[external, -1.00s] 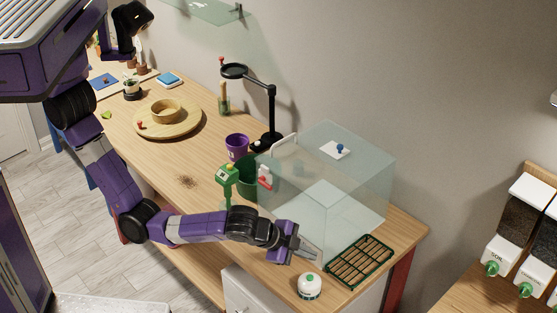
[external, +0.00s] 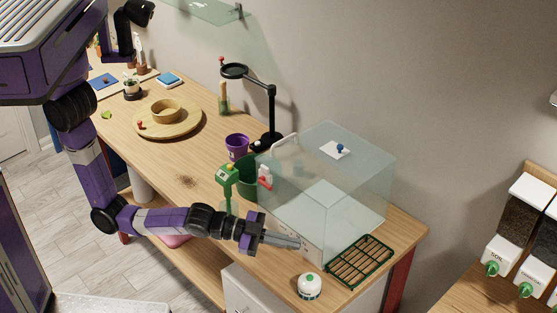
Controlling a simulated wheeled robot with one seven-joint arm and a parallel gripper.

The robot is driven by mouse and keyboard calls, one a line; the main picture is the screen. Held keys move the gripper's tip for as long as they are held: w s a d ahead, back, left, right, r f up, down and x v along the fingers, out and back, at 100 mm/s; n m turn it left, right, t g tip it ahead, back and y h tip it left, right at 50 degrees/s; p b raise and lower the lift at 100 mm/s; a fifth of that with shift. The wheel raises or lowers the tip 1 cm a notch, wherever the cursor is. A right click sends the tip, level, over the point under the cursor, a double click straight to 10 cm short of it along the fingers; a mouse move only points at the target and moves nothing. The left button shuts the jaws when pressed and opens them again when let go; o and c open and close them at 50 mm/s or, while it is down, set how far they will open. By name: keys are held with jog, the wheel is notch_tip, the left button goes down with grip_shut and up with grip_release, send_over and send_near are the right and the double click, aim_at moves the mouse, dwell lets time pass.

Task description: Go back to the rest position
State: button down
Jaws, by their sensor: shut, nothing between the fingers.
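My gripper (external: 290,242) is at the near side of the wooden bench (external: 150,160), in front of the clear glass case (external: 340,190). Its fingers are together, point to the right and hold nothing. My arm bends down from the upper left and reaches low along the bench's near edge. In this view the fingertips lie close to the case's lower front; I cannot tell whether they touch it.
A green slatted tray (external: 333,274) and a white round pot (external: 309,287) are right of my gripper. A green tool (external: 228,178), purple cup (external: 237,146) and black lamp stand (external: 271,105) are behind. A round wooden tray (external: 190,125) is farther left.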

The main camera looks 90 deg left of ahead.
jog(key=s+a+f+n+y+b, duration=0.1)
jog(key=s+a, duration=0.4)
jog(key=s, duration=0.9)
jog(key=s+a+f+n+g+b, duration=0.1)
jog(key=s+a, duration=0.5)
jog(key=s, duration=0.9)
jog(key=s+a+f+n+y+b, duration=0.1)
jog(key=s+a+f+n, duration=0.2)
jog(key=s, duration=1.1)
jog(key=a+n, duration=0.1)
jog(key=a, duration=0.1)
jog(key=shift+s+a+f+y, duration=0.3)
jog(key=shift+s+a, duration=0.05)
jog(key=shift+s, duration=0.05)
